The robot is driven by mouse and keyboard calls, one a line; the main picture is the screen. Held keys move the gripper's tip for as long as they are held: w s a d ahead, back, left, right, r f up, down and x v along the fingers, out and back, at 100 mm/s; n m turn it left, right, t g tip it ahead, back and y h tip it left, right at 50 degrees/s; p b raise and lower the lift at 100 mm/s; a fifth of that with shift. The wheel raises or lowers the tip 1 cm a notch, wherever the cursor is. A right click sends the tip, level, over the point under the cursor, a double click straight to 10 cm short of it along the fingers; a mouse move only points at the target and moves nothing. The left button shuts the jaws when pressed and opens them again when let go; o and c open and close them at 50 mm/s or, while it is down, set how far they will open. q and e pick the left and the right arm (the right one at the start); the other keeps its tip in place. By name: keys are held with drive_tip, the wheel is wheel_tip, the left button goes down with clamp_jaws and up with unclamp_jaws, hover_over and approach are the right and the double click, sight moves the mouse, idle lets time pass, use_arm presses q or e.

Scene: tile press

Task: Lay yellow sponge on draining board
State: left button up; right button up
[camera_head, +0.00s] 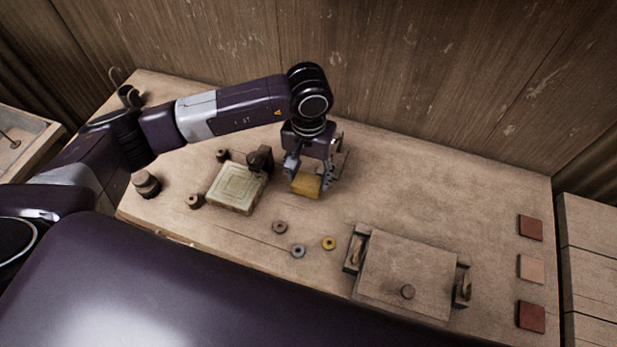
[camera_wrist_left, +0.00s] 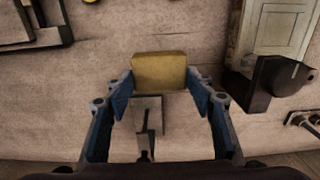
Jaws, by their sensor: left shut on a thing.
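The yellow sponge (camera_head: 306,184) is a small block between the fingers of my left gripper (camera_head: 309,178), over the back middle of the worktable. In the left wrist view the sponge (camera_wrist_left: 159,70) sits at the fingertips of my left gripper (camera_wrist_left: 158,85), which is shut on it. I cannot tell from these frames whether the sponge touches the table. No surface is clearly marked as the draining board; a slatted wooden surface (camera_head: 590,255) stands at the right edge. My right gripper is not in view.
A pale square tile block (camera_head: 236,188) with a dark knob piece (camera_head: 260,159) lies left of the gripper. Several small rings, including a yellow one (camera_head: 329,243), lie in front. A wooden board with a knob (camera_head: 400,265) is front right. Several square tiles (camera_head: 531,269) line the right.

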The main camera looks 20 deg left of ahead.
sight(309, 179)
use_arm(q)
drive_tip(key=shift+f+p, duration=0.3)
drive_tip(key=shift+f, duration=1.2)
drive_tip(key=shift+f, duration=0.15)
drive_tip(key=o, duration=0.9)
